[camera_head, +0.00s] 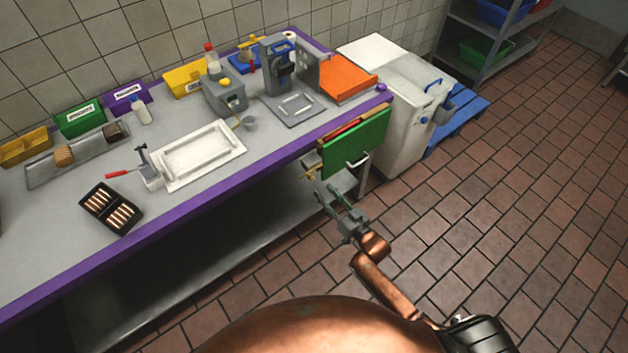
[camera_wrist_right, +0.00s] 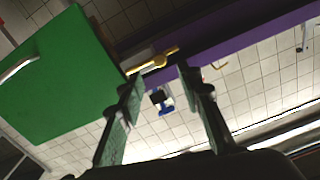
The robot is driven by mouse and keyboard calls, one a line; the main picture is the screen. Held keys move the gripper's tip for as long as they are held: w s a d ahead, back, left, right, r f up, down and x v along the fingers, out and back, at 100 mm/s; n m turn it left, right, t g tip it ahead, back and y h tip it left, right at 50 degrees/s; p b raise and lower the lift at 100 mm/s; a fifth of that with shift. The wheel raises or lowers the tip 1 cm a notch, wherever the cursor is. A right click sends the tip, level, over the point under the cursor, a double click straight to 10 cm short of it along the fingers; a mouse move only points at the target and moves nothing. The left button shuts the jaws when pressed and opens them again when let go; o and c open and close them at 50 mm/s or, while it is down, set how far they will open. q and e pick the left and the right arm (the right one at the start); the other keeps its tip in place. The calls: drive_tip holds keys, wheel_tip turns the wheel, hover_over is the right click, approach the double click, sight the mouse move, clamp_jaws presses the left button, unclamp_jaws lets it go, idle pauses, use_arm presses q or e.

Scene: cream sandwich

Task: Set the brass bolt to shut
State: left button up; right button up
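The brass bolt (camera_head: 309,174) is small in the head view, beside the lower left edge of a green panel (camera_head: 350,146) under the counter's right end. In the right wrist view the brass bolt (camera_wrist_right: 152,62) lies just past my fingertips, close to the edge of the green panel (camera_wrist_right: 55,80). Whether the bolt stands open or shut is too small to tell. My right gripper (camera_head: 327,192) is open and empty, just below and right of the bolt in the head view. The wrist view shows its two fingers (camera_wrist_right: 160,76) apart with a gap between them. My left gripper is not in view.
The purple-edged counter (camera_head: 200,192) holds a white tray, bins and small machines. The panel has a metal handle (camera_head: 357,161). A white chest (camera_head: 405,115) and a blue pallet (camera_head: 462,115) stand behind. The tiled floor on the right is clear.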

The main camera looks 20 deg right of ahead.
sight(313, 179)
drive_tip(key=b+x, duration=0.1)
drive_tip(key=x, duration=0.6)
drive_tip(key=shift+w, duration=0.25)
drive_tip(key=shift+c, duration=0.5)
clamp_jaws()
